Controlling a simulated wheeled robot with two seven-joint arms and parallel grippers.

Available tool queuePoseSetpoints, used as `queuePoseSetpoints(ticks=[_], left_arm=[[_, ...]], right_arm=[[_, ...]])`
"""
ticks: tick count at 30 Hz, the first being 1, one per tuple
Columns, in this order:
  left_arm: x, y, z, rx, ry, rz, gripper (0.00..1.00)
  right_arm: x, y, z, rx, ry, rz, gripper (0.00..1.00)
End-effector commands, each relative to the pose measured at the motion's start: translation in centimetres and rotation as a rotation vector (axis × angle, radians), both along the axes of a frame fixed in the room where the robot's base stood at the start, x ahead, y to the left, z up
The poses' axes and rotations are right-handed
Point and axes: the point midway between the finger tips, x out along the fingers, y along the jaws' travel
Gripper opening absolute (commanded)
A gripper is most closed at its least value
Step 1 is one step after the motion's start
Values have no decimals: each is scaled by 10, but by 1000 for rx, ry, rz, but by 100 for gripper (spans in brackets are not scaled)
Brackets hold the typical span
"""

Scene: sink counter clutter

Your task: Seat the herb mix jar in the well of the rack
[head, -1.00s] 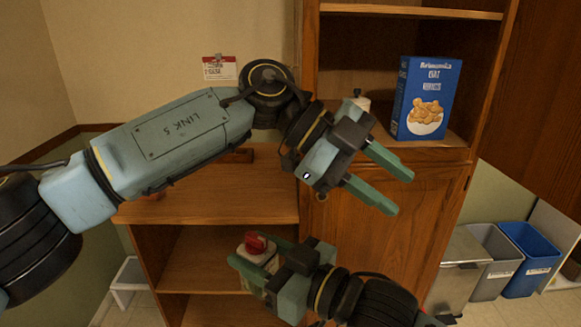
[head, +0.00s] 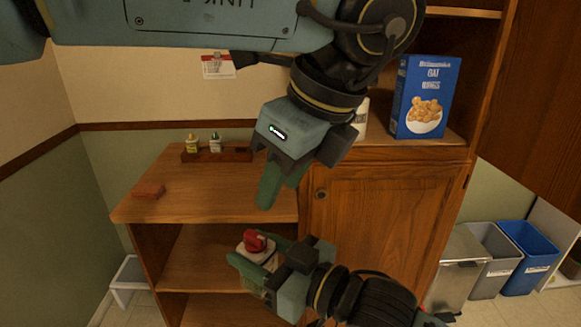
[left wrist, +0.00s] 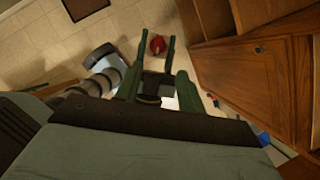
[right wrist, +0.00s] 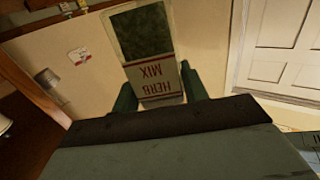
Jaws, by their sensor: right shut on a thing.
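The herb mix jar (right wrist: 156,72) has a red and white label and dark green contents in the right wrist view. In the head view its red knobbed lid (head: 256,241) shows on top. My right gripper (head: 250,262) is shut on the jar's body and holds it in front of the shelves below the counter top. My left gripper (head: 272,188) is open and empty, pointing down above the jar; its spread fingers show in the left wrist view (left wrist: 158,88). The dark wooden rack (head: 236,155) stands at the back of the counter, with two small jars in its left and middle parts.
A blue cereal box (head: 426,97) and a partly hidden white container (head: 361,117) stand on the cabinet shelf. Bins (head: 527,260) stand at lower right. The counter's middle (head: 205,195) is clear.

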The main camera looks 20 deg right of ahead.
Motion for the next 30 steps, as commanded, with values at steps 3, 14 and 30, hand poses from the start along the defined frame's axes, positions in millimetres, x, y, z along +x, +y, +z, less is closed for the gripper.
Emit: queuePoseSetpoints(ticks=[3,14,30], left_arm=[[6,6,-21,1,6,-1,39],[24,20,-80,-2,7,-3,39],[30,25,-96,-4,5,-3,36]], right_arm=[[0,0,1,1,-1,0,18],[0,0,1,1,-1,0,18],[0,0,1,1,-1,0,18]])
